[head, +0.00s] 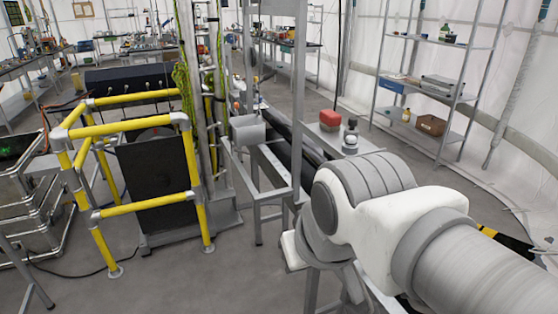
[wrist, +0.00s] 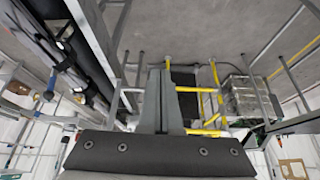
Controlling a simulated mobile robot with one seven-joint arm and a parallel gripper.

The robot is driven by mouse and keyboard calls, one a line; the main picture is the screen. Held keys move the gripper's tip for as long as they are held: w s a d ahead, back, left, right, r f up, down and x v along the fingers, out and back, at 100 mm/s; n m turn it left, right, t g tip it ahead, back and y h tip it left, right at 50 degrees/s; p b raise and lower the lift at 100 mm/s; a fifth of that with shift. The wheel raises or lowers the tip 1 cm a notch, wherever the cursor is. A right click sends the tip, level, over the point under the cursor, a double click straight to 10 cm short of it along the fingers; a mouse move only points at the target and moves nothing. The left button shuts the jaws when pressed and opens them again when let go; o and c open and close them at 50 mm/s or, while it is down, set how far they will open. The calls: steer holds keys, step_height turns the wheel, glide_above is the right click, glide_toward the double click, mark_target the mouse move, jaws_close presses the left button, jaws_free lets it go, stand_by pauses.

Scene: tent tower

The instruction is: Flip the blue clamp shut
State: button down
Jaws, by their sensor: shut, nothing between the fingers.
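My gripper (wrist: 160,72) points up the middle of the wrist view. Its two fingers are together and nothing shows between them. In the head view my arm fills the lower right and the gripper itself is hidden. I cannot make out the blue clamp for certain in either view. A small blue part (wrist: 48,95) shows at the left of the wrist view, apart from my fingers, too small to tell whether it is a clamp or whether it is open.
A yellow railing (head: 130,122) surrounds a dark panel (head: 155,185) at left. Grey metal posts (head: 190,90) stand at centre. A shelf rack (head: 432,90) stands at right. Grey floor (head: 330,78) is open before it.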

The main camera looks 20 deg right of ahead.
steer(key=d+f+m+g+h+b, duration=0.2)
steer(key=d+f+g+h, duration=0.8)
steer(key=d, duration=0.4)
steer(key=w+a+f+n+t+h+b, duration=0.1)
steer(key=w+n+t+h, duration=0.4)
steer(key=w+t+h, duration=0.5)
steer(key=w+f, duration=0.1)
steer(key=w, duration=0.4)
steer(key=shift+f+n, duration=0.2)
steer(key=shift+n, duration=0.2)
steer(key=shift+d, duration=0.1)
steer(key=p+x, duration=0.2)
steer(key=x, duration=1.2)
steer(key=shift+p, duration=0.4)
steer(key=shift+w, duration=0.15)
